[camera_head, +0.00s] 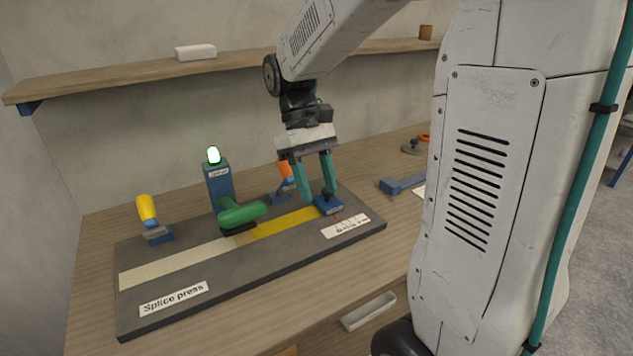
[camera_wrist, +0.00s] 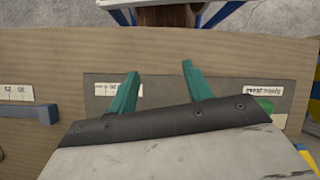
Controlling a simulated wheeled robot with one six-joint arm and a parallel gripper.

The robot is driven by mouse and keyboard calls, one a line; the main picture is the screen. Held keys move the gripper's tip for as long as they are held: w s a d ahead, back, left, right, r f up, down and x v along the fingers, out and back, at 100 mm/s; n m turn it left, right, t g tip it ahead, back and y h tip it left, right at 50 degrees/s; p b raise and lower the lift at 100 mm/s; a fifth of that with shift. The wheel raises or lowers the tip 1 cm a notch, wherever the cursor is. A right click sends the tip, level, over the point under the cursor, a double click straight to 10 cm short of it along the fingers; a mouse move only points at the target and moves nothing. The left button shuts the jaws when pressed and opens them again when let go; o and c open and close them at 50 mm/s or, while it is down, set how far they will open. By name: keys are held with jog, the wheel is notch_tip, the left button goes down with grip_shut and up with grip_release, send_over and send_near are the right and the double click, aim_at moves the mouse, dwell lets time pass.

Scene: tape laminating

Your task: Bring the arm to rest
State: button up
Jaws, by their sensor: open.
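My gripper (camera_head: 318,200) is open, with two teal fingers pointing down over the right end of the splice press (camera_head: 165,323), a dark board on the bench. A pale strip (camera_head: 170,263) and a yellow strip (camera_head: 285,223) lie in line along the board.
A yellow-handled clamp (camera_head: 148,210) stands at the board's left and an orange-handled one (camera_head: 285,172) behind it. A blue bar (camera_head: 402,184) lies to the right. A shelf (camera_head: 120,83) with a white box (camera_head: 195,51) runs along the wall behind the arm.

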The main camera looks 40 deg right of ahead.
dwell(0.3)
jog(key=s+a+r+t, duration=0.1)
jog(key=s+a+t, duration=0.2)
jog(key=s, duration=0.4)
jog(key=s+a+r+m+t, duration=0.1)
jog(key=s+a+t, duration=0.2)
jog(key=s, duration=0.4)
jog(key=shift+s+r+m+t+h, duration=0.15)
jog(key=shift+r+m+t+h, duration=0.15)
jog(key=shift+t, duration=0.3)
jog(key=shift+a, duration=0.1)
